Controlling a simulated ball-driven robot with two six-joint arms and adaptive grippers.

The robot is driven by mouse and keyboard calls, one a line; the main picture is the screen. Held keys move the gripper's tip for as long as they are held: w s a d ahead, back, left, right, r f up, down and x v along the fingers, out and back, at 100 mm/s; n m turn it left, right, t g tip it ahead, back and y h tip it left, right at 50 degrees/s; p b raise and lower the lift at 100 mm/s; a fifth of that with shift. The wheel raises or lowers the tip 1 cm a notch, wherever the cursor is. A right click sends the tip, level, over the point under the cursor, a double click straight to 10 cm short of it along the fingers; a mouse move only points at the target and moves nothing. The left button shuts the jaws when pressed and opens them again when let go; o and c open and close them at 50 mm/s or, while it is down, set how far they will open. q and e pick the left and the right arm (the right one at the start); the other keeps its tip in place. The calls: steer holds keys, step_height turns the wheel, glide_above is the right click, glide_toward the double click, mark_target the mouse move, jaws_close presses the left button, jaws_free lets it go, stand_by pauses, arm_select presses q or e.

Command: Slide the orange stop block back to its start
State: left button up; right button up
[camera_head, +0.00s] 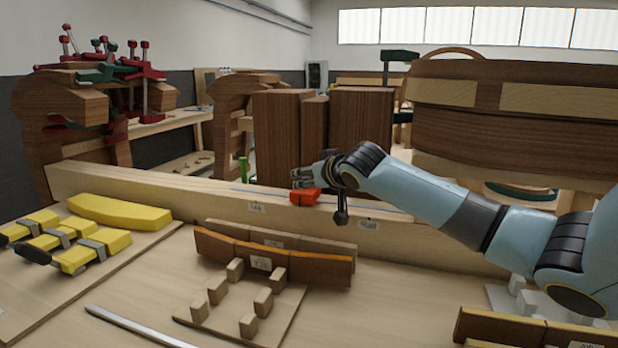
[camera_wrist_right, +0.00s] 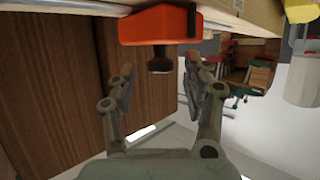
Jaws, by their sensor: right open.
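The orange stop block (camera_head: 304,197) sits on top of the long pale wooden beam (camera_head: 160,185), between two small white labels on the beam's front face. In the right wrist view the orange block (camera_wrist_right: 153,26) is at the top, with a dark knob (camera_wrist_right: 160,62) sticking out of it. My right gripper (camera_head: 302,176) is at the block, coming in from the right. In the right wrist view my right gripper (camera_wrist_right: 160,75) is open, with one finger on each side of the knob. I cannot tell whether the fingers touch it. My left gripper is not in view.
Dark wooden blocks (camera_head: 280,135) stand behind the beam. A green post (camera_head: 243,170) rises near them. Curved wooden strips (camera_head: 225,246) and a pegged board (camera_head: 287,325) lie in front. Yellow clamped pieces (camera_head: 118,212) are at left. The beam top left of the block looks clear.

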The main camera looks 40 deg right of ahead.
steer(key=shift+w+f, duration=0.15)
steer(key=shift+w, duration=0.25)
steer(key=shift+c, duration=0.3)
steer(key=shift+d, duration=0.1)
jaws_close()
